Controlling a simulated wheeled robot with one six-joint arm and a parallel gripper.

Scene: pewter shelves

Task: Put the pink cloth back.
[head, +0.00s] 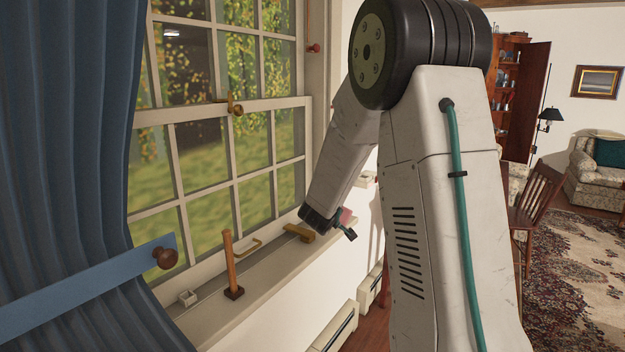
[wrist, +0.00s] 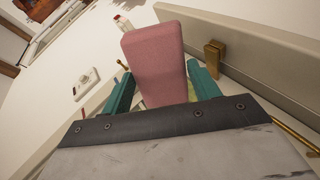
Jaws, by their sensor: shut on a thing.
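The pink cloth (wrist: 155,62) shows in the wrist view as a flat, folded-looking pink block. It is between the two green fingers of my gripper (wrist: 163,88), which is shut on it. In the head view my gripper (head: 340,224) is at the far end of the window sill, beside the wall. Only a small pink patch of the cloth (head: 346,215) shows there. The rest of it is hidden by my gripper. I cannot tell from these views whether the cloth touches anything below.
A blue curtain (head: 70,130) and a blue bar with a brown knob (head: 165,257) are at left. A wall plate (wrist: 87,84) shows in the wrist view.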

